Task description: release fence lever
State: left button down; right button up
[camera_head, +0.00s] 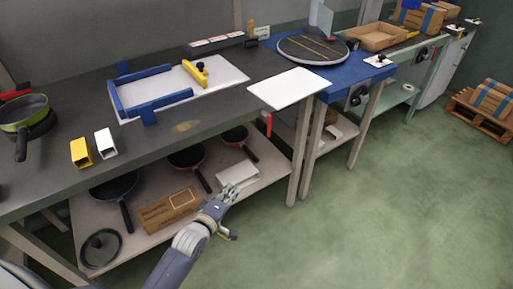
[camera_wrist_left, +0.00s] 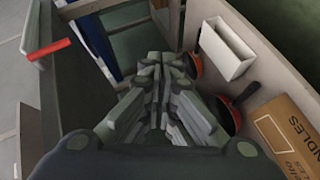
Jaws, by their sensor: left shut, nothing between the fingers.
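A red lever (camera_head: 267,124) hangs at the front edge of the grey workbench, near its right end. In the left wrist view the red lever (camera_wrist_left: 50,49) shows at the upper left, apart from my fingers. My left gripper (camera_head: 231,190) is shut and empty, low in front of the bench's lower shelf, below and left of the lever. Its closed fingers (camera_wrist_left: 160,75) fill the middle of the left wrist view. A blue fence (camera_head: 160,106) stands around a white board (camera_head: 232,72) on the bench, with a yellow piece with black knob (camera_head: 197,72) on it. My right gripper is not in view.
The lower shelf (camera_head: 150,228) holds several pans, a cardboard box (camera_head: 170,210) and a white bin (camera_head: 237,173). A white panel (camera_head: 289,88) bridges to the blue table (camera_head: 365,73). Bench legs (camera_head: 299,165) stand right of my gripper. The green floor in front is clear.

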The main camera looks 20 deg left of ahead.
pick_arm(q)
notch_tip(320, 180, up, 13)
jog(key=w+n+t+b, duration=0.2)
jog(key=n+t, duration=0.1)
jog(key=shift+n+t, duration=0.3)
jog(key=shift+n, duration=0.1)
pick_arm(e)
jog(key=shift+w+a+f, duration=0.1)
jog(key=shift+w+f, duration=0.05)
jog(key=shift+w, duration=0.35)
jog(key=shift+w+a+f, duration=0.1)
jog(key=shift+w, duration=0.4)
pick_arm(q)
jog(key=w+d+b, duration=0.1)
jog(key=w+d, duration=0.2)
jog(key=w, duration=0.9)
jog(key=shift+w+d+b, duration=0.3)
jog(key=shift+d+b, duration=0.05)
jog(key=shift+d, duration=0.05)
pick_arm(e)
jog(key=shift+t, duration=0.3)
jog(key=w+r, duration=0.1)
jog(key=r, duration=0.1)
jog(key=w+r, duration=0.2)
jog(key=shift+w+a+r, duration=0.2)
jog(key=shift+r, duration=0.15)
